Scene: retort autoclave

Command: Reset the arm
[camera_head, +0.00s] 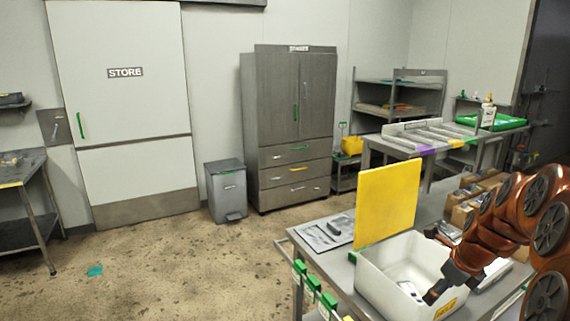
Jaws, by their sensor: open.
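My gripper (437,291) is at the lower right, at the end of my orange and black arm. It is over the front right part of a white bin (372,283) on the metal table. The gripper is open, and I see nothing held in it. Whether its fingertips touch the bin's rim cannot be told.
A yellow panel (386,203) stands upright right behind the bin. Brown boxes (464,212) sit close to my arm. A metal cabinet (290,130), a grey pedal bin (227,192) and the STORE door (125,110) stand at the back. Floor at left is mostly clear.

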